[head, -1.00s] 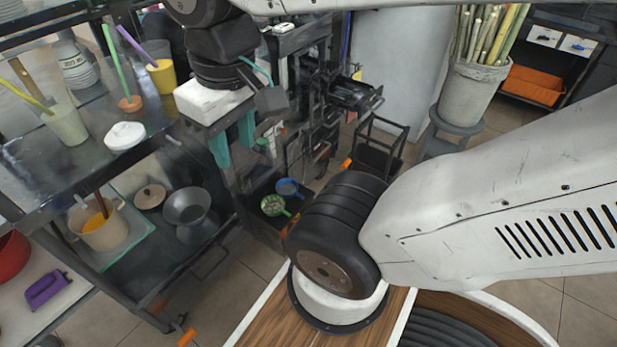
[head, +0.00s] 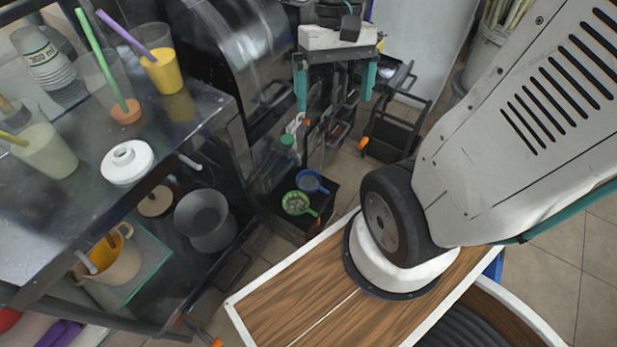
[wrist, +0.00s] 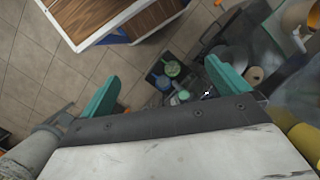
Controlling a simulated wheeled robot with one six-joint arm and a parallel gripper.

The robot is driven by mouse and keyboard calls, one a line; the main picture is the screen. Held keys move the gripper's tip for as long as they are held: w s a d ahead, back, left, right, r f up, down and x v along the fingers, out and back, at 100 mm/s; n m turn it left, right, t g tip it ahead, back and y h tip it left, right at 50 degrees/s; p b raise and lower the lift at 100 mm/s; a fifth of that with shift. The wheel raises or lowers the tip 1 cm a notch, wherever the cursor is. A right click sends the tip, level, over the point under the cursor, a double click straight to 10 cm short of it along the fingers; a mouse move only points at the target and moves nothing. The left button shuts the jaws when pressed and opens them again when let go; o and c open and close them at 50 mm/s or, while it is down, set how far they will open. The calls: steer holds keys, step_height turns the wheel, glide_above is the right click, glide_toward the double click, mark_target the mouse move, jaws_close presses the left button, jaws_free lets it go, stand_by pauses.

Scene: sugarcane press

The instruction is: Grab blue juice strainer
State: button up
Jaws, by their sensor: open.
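The blue juice strainer (head: 310,181) sits on a low black stand (head: 322,205), next to a green strainer (head: 296,203). In the wrist view the blue strainer (wrist: 163,83) lies between and beyond my fingertips, with the green strainer (wrist: 172,68) beside it. My gripper (head: 336,88) has two teal fingers spread wide, and it is open and empty. It hangs well above the strainers, near the press. The gripper also shows in the wrist view (wrist: 170,80), with its fingers at either side. No finger touches a strainer.
A metal counter (head: 205,110) with cups and a white lid (head: 127,162) stands at left, with pots on its lower shelf. A green-capped bottle (head: 287,145) stands close behind the strainers. A black frame stand (head: 395,135) is to the right.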

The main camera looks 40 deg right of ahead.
steer(key=w+d+f+m+t+y, duration=0.1)
steer(key=w+d+f+m+y, duration=0.25)
steer(key=f, duration=0.65)
steer(key=w+d+f+m+y, duration=0.3)
steer(key=f+m, duration=0.1)
steer(key=f, duration=0.6)
steer(key=w+d+f+m+t+y, duration=0.1)
steer(key=w+d+f+m+y, duration=0.25)
steer(key=f, duration=0.55)
steer(key=m+t+h, duration=0.2)
steer(key=m+t, duration=0.6)
steer(key=m, duration=0.2)
glide_toward(306, 183)
steer(key=shift+s+d+r, duration=0.15)
steer(key=shift+s+r, duration=0.1)
steer(key=shift+s, duration=0.25)
steer(key=shift+s+d+r, duration=0.15)
steer(key=shift+s+r, duration=0.1)
steer(key=shift+s, duration=0.2)
steer(key=shift+w+f+m, duration=0.4)
steer(key=shift+w, duration=0.35)
steer(key=x, duration=0.5)
steer(key=shift+a, duration=0.25)
steer(key=shift+w+a+f, duration=0.25)
steer(key=shift+w+a, duration=0.1)
steer(key=shift+a, duration=0.05)
steer(key=c, duration=0.8)
